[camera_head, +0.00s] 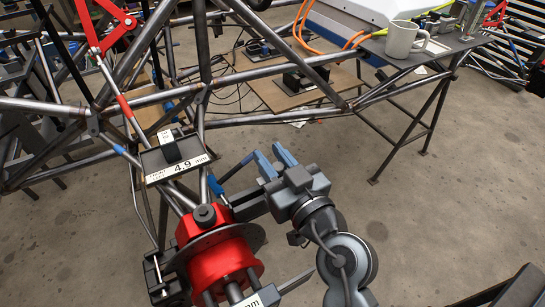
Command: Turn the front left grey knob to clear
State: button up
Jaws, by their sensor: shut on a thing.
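A dark grey knob (206,215) stands on top of a red cylindrical body (222,262) with a grey disc, at the lower left of centre. My gripper (232,207) comes in from the right, its dark jaw reaching to the knob's side. It is shut on the knob; the jaws' exact contact is hard to see. A readout plate (175,163) behind the knob is marked front left and shows 4.9 mm.
Steel chassis tubes (190,100) cross the left and back. A second label (258,298) is cut off at the bottom edge. A white mug (403,40) stands on a dark table at the upper right. The concrete floor at right is mostly clear.

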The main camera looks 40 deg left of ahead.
grip_shut()
